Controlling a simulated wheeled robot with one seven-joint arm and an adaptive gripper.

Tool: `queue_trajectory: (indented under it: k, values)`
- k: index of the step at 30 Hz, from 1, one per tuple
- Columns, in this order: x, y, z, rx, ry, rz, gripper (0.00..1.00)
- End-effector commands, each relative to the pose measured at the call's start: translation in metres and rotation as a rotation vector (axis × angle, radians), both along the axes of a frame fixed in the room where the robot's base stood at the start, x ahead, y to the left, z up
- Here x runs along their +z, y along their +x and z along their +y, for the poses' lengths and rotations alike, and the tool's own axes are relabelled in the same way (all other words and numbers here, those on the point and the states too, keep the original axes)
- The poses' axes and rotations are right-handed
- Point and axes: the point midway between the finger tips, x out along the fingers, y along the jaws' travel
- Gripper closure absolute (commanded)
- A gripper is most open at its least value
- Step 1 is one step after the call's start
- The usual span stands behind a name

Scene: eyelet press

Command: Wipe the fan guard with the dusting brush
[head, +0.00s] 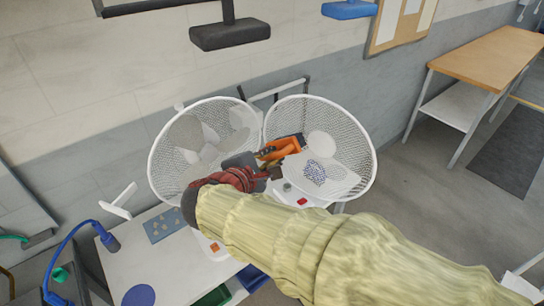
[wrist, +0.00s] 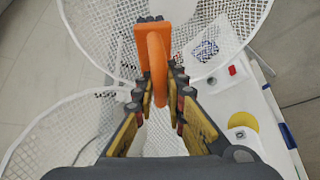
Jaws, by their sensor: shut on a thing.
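My gripper (head: 266,168) is shut on the orange dusting brush (head: 283,147); its orange handle also shows between the fingers in the wrist view (wrist: 155,52). Dark stubs show at the brush's far end; its bristles are not clearly seen. Two round white wire fan guards stand side by side in the head view, a left one (head: 158,150) and a right one (head: 368,150). The brush is in front of the right guard's left part; contact cannot be told. A blue speckled patch (head: 315,172) shows at the right guard, right of the brush.
A white table (head: 130,262) under the fans holds a blue board (head: 163,224) and a blue disc (head: 138,295). A red button (head: 302,201) is below the right guard.

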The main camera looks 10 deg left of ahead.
Motion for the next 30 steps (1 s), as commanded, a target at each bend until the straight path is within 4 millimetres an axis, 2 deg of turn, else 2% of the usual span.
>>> queue_trajectory:
  k: [18,30]
  values:
    - [0.000,-0.048,0.024,0.003,0.000,-0.001,1.00]
    - [0.000,-0.052,0.025,0.000,0.000,0.000,1.00]
